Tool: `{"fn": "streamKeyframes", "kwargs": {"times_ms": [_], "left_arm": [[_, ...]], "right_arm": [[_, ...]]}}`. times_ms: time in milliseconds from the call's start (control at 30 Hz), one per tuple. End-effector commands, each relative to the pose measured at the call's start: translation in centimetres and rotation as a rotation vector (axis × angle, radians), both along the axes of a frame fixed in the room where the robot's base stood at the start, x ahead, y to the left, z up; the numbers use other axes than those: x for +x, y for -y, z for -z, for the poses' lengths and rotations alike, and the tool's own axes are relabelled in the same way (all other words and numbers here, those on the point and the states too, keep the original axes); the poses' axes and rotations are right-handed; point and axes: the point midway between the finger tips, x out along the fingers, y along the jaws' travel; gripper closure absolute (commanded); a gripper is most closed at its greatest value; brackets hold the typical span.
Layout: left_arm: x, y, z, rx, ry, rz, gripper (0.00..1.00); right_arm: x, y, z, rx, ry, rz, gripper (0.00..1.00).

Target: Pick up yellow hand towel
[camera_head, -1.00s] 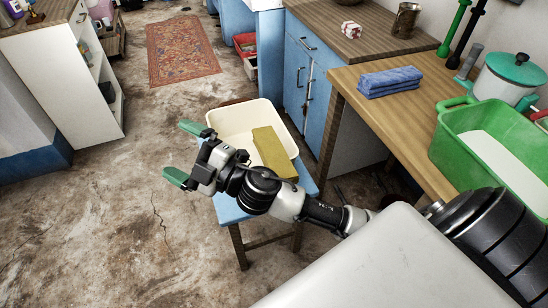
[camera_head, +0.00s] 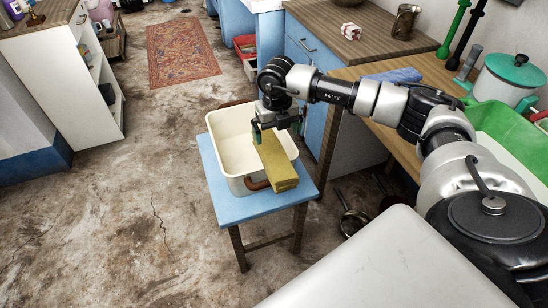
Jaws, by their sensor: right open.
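The yellow hand towel (camera_head: 276,165) is a folded, long block. It lies slanted in the cream basin (camera_head: 228,151), its near end over the basin's front rim. The basin stands on a blue stool (camera_head: 245,205). My right gripper (camera_head: 265,131) points down at the towel's far end, with its jaws open. One green fingertip shows beside the towel's left edge; the other finger is hidden, and I cannot tell whether they touch the towel. My left gripper is not in view.
A wooden table on the right carries a blue folded towel (camera_head: 397,76), partly behind my right arm, and a green tub (camera_head: 508,135). Pans (camera_head: 352,222) lie on the floor under it. A blue cabinet (camera_head: 305,60) stands behind the basin. The floor at left is clear.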

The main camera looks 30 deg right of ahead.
Motion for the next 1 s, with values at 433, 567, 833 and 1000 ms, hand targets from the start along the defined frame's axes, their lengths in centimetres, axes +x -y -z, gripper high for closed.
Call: {"fn": "streamKeyframes", "kwargs": {"times_ms": [433,567,833,1000], "left_arm": [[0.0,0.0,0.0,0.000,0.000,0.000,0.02],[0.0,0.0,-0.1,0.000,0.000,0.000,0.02],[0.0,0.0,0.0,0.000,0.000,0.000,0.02],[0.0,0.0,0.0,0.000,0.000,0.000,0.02]], "right_arm": [[-0.1,-0.5,5.4,0.006,-0.004,-0.006,0.00],[-0.2,-1.0,7.4,0.006,-0.004,-0.006,0.00],[-0.1,-1.0,9.7,0.008,-0.001,-0.005,0.00],[-0.1,-1.0,9.7,0.007,0.000,-0.005,0.00]]}}
